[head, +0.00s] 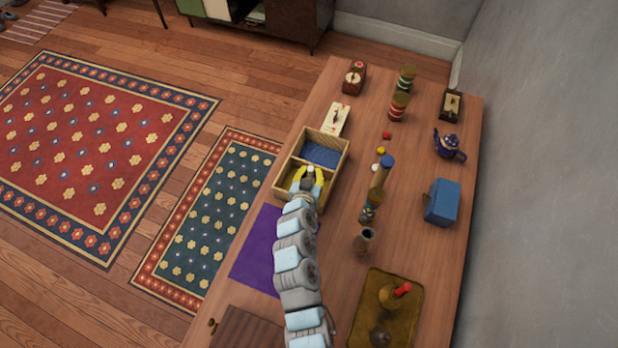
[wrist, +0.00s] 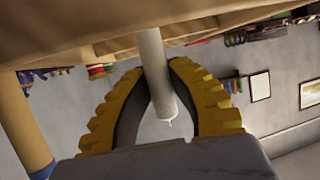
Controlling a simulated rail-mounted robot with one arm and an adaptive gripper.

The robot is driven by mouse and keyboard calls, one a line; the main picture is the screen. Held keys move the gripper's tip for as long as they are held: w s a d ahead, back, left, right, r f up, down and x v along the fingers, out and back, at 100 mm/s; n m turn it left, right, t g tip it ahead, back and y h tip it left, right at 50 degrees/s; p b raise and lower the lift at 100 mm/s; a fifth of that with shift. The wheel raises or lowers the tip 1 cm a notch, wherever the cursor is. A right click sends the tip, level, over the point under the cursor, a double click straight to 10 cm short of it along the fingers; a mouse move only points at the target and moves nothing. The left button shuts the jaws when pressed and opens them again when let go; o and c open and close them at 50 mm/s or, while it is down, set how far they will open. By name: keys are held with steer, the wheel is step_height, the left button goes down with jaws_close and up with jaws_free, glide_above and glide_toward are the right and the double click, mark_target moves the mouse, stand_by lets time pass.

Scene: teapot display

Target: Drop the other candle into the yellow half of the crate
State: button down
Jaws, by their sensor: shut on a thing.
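My gripper (head: 307,181) is over the near, yellow half of the wooden crate (head: 347,146). In the wrist view its yellow-ridged fingers (wrist: 164,95) are shut on a slim white candle (wrist: 152,58), with the wick end showing between them. The candle's far end meets the edge of a tan surface at the top of that view; I cannot tell if they touch. In the head view my gripper hides the candle and much of the yellow half. The crate's far half is blue (head: 321,152). No second candle can be made out.
A pale card-like block (head: 335,119) stands just behind the crate. A purple mat (head: 256,250) lies in front.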

steer(key=c, duration=1)
jaws_free()
steer(key=shift+s+a, duration=0.1)
steer(key=shift+s, duration=0.5)
steer(key=v, duration=1.1)
steer(key=shift+w+r, duration=0.15)
